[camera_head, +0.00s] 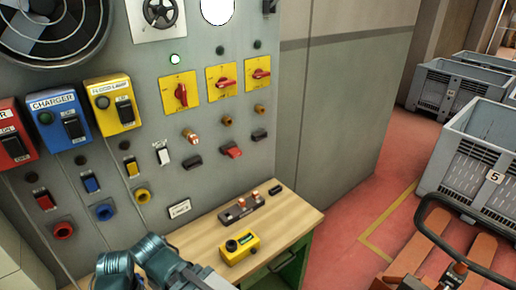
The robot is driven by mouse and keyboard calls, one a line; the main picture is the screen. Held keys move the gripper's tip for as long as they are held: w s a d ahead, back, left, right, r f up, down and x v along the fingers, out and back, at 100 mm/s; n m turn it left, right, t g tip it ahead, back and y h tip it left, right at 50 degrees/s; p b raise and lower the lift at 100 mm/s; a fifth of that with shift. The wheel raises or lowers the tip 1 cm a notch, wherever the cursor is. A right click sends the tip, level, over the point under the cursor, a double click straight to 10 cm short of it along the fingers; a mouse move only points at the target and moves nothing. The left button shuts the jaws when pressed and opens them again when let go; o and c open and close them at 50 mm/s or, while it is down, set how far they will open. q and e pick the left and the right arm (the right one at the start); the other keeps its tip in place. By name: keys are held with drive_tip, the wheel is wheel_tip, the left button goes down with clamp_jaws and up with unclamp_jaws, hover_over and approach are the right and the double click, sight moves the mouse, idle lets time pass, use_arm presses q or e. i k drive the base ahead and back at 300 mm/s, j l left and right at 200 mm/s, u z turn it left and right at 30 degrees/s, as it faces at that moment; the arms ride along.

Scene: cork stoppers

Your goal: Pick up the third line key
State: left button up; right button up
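No thing in view is clearly labelled as the third line key. A dark holder (238,209) lies on the wooden tabletop and bears small pieces with reddish tops (254,195); they may be keys, but are too small to tell. On the wall panel, three yellow plates with red rotary handles stand in a row; the rightmost plate (252,72) is the third from the left. Below them are brass-coloured round fittings, the rightmost fitting (260,110) under the third plate. The leftmost fitting (190,136) has something reddish protruding. Neither gripper shows; only teal parts of my arm enter at the bottom.
A yellow box (240,248) with a black knob stands at the tabletop's front. A small black object (275,190) lies at its back. Switch boxes and coloured sockets fill the left panel. Red floor lies right of the table (300,222), with a pallet truck (412,262) and grey crates (462,160).

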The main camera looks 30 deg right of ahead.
sight(256, 195)
drive_tip(key=i+l+u, duration=0.1)
drive_tip(key=l, duration=0.4)
drive_tip(key=i+l, duration=0.15)
drive_tip(key=l, duration=0.4)
drive_tip(key=i+l+u, duration=0.15)
drive_tip(key=l, duration=0.4)
